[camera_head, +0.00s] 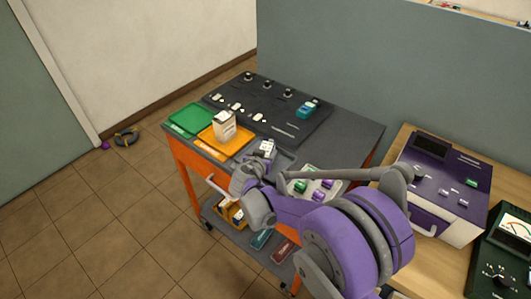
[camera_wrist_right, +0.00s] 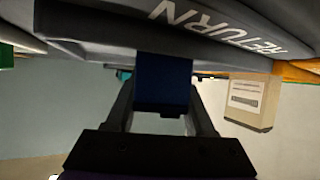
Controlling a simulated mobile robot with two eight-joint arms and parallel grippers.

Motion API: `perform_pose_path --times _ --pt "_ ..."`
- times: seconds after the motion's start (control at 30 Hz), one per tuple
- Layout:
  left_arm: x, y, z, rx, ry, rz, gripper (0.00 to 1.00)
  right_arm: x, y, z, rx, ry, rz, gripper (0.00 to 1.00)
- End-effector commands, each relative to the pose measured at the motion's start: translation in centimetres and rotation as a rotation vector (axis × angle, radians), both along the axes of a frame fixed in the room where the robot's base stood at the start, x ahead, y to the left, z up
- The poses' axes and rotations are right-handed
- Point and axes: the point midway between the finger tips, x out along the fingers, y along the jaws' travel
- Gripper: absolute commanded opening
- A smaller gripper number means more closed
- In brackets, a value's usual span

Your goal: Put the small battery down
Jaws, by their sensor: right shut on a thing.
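My right gripper (camera_head: 255,168) is over the front part of the grey cart top in the head view, beside a dark grey tray (camera_head: 284,160). In the right wrist view my right gripper (camera_wrist_right: 163,88) is shut on a dark blue block, the small battery (camera_wrist_right: 163,98), held between the two fingers. Its far end meets the edge of the dark tray marked RETURN (camera_wrist_right: 225,30) in that picture; I cannot tell whether they touch. In the head view the battery is hidden by the gripper and arm. My left gripper is not in view.
A green tray (camera_head: 188,118) and an orange tray (camera_head: 207,143) with a white box (camera_head: 224,122) lie left of the gripper. A tray of purple and green cells (camera_head: 309,172) is to the right, near my arm.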

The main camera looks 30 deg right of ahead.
Motion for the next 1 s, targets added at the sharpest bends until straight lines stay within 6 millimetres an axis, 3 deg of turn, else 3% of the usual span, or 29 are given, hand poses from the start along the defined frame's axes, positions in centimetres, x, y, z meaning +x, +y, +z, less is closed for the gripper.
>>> perform_pose_path --times 0.03,0.07,0.2,0.57,1.0 --pt "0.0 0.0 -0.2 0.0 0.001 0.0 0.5 0.0 0.0 -0.2 -0.001 0.0 0.0 0.0" --pt "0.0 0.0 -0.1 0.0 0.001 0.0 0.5 0.0 0.0 -0.2 0.0 0.0 0.0 0.59" --pt "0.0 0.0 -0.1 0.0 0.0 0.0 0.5 0.0 0.0 -0.2 0.0 0.0 0.0 0.84" --pt "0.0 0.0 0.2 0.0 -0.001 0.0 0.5 0.0 0.1 0.3 0.0 0.0 0.001 0.84" --pt "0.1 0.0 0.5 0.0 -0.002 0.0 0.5 -5.4 5.5 3.9 0.001 0.0 0.004 0.84"
